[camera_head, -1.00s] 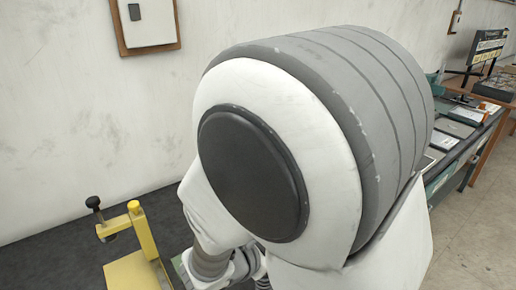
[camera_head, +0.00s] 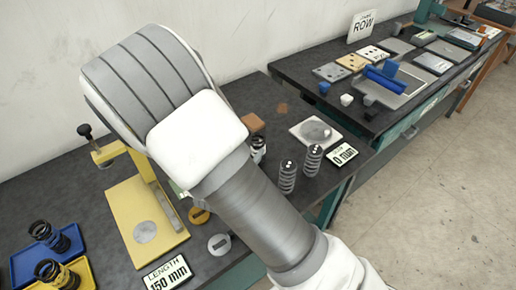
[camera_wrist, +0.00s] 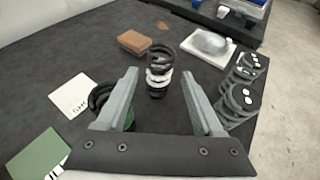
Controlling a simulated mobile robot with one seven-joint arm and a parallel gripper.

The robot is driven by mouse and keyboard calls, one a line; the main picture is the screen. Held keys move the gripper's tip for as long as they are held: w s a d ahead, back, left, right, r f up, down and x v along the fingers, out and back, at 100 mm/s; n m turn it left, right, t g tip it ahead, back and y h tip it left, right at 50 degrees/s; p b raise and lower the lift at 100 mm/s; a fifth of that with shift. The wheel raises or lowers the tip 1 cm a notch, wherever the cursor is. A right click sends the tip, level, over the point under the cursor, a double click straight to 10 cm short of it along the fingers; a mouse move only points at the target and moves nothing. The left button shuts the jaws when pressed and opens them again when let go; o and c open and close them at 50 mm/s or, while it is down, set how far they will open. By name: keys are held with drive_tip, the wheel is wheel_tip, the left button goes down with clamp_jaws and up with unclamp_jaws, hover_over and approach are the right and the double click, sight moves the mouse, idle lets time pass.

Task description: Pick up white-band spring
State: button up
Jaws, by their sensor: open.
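The white-band spring (camera_wrist: 159,74) is a black coil with a white band round its middle. It stands upright on the dark bench, and in the wrist view it appears between the fingertips of my gripper (camera_wrist: 159,76), seemingly just beyond them. My gripper is open and holds nothing. In the head view the same spring (camera_head: 259,148) shows partly, at the edge of my arm, which hides my gripper there.
Another dark spring (camera_wrist: 97,94) is beside the left finger. A brown block (camera_wrist: 134,41) lies behind. A yellow gauge (camera_head: 130,200) stands left.

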drive_tip(key=shift+p+x, duration=0.35)
drive_tip(key=shift+x, duration=2.95)
drive_tip(key=shift+s, duration=0.1)
clamp_jaws()
